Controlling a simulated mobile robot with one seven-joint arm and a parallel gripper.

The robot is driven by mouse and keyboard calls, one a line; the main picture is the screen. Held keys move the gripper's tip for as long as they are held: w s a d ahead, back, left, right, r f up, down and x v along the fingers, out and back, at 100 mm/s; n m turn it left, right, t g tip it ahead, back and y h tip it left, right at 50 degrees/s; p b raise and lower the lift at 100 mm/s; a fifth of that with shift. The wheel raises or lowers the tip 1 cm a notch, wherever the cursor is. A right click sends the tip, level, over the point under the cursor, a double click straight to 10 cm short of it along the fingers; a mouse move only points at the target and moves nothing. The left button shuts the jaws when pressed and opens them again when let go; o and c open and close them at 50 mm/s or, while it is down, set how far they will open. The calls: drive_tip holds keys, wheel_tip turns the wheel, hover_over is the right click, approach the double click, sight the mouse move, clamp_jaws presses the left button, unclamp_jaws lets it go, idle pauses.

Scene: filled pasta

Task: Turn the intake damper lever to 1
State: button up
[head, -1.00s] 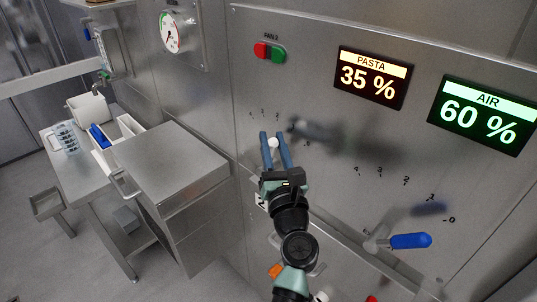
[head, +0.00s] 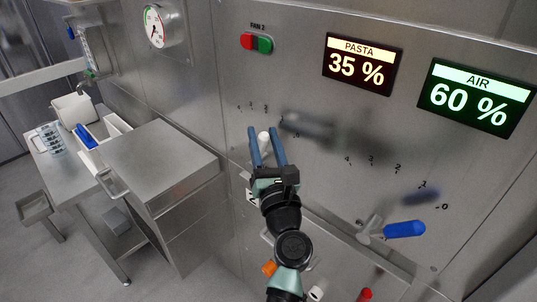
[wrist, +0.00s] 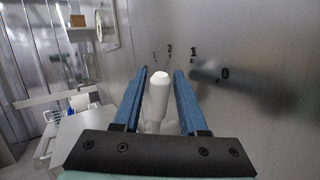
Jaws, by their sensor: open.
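A lever with a white handle (head: 263,142) stands on the steel wall panel. Small numbers are printed above it; the wrist view shows marks including 2, 1 and 0, with the 1 (wrist: 193,52) right of the handle. My gripper (head: 265,130) is open, its two blue fingers on either side of the white handle. In the wrist view the handle (wrist: 160,92) is between the fingers, with a visible gap on each side. A second lever with a blue handle (head: 404,229) points right, below its own 0–4 scale. No label naming either lever is readable.
A PASTA display (head: 359,63) reads 35 %, an AIR display (head: 476,96) 60 %. A red and green button pair (head: 257,43) and a round gauge (head: 155,26) are higher up. A steel cabinet (head: 155,165) stands left of my arm.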

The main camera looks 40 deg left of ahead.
drive_tip(key=b+v, duration=0.1)
drive_tip(key=v, duration=1.1)
drive_tip(key=shift+s+d, duration=0.2)
drive_tip(key=shift+d, duration=0.05)
drive_tip(key=w+d+r+n+t+h+p, duration=0.2)
drive_tip(key=d+r+n+t, duration=0.15)
drive_tip(key=r+n, duration=0.75)
drive_tip(key=w+d+r+n+t+h+p, duration=0.15)
drive_tip(key=d+r+n, duration=0.5)
drive_tip(key=r, duration=0.75)
drive_tip(key=s+d+r+n+t+h, duration=0.4)
drive_tip(key=d+r+n+h, duration=0.1)
drive_tip(key=r, duration=0.4)
drive_tip(key=s+d+r+n+t+h+p, duration=0.1)
drive_tip(key=s+d+r+n+t+h, duration=0.3)
drive_tip(key=d+r+h, duration=0.4)
wheel_tip(320, 180, up, 2)
drive_tip(key=shift+s+n+t+p, duration=0.3)
drive_tip(key=shift+s+n, duration=0.3)
drive_tip(key=shift+n, duration=0.25)
drive_tip(key=shift+a, duration=0.1)
